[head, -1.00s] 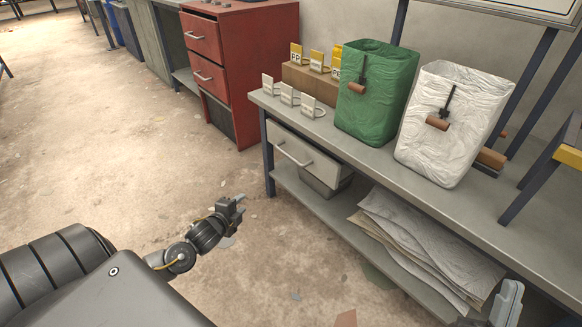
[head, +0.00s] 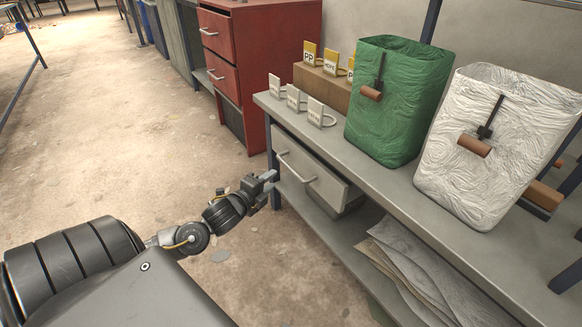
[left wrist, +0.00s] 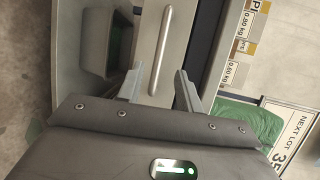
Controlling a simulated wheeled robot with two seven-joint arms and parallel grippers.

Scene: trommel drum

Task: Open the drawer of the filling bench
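The filling bench (head: 395,205) stands at the right in the head view. The drawer's bar handle (head: 294,166) also shows in the left wrist view (left wrist: 160,50), upright in the picture and ahead of the fingers. My left gripper (head: 270,182) is just in front of the drawer, near the bench leg. In the left wrist view my left gripper (left wrist: 159,88) is open and empty, and the handle lines up with the gap between its fingers. My right gripper is out of view.
A green bag (head: 395,105) and a white bag (head: 490,145) stand on the bench, beside small label tags (head: 295,97). Flattened sacks (head: 410,270) lie on the lower shelf. A red cabinet (head: 265,65) stands behind. The floor (head: 110,130) at left is clear.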

